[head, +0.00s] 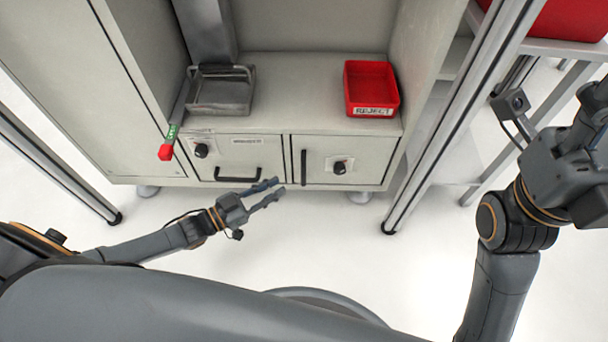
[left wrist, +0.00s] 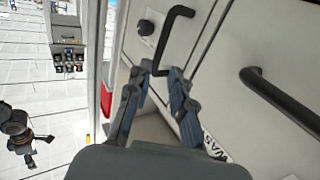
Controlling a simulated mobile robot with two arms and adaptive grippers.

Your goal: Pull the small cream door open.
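The small cream door (head: 367,165) is the right front panel of the cabinet, with a black vertical handle (head: 304,167) at its left edge and a round black knob (head: 339,167). It looks shut. My left gripper (head: 280,188) is open and empty, in front of the seam left of the door handle. In the left wrist view, its fingertips (left wrist: 161,75) appear on either side of the near end of the door handle (left wrist: 177,35); contact cannot be told. My right arm (head: 515,220) is at the right; its fingers cannot be made out.
A drawer front (head: 232,156) with a black handle (head: 237,175) adjoins the door on the left. A red REJECT bin (head: 371,88) and a grey metal tray (head: 221,92) sit on the cabinet top. A frame post (head: 440,140) stands at right. The floor in front is clear.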

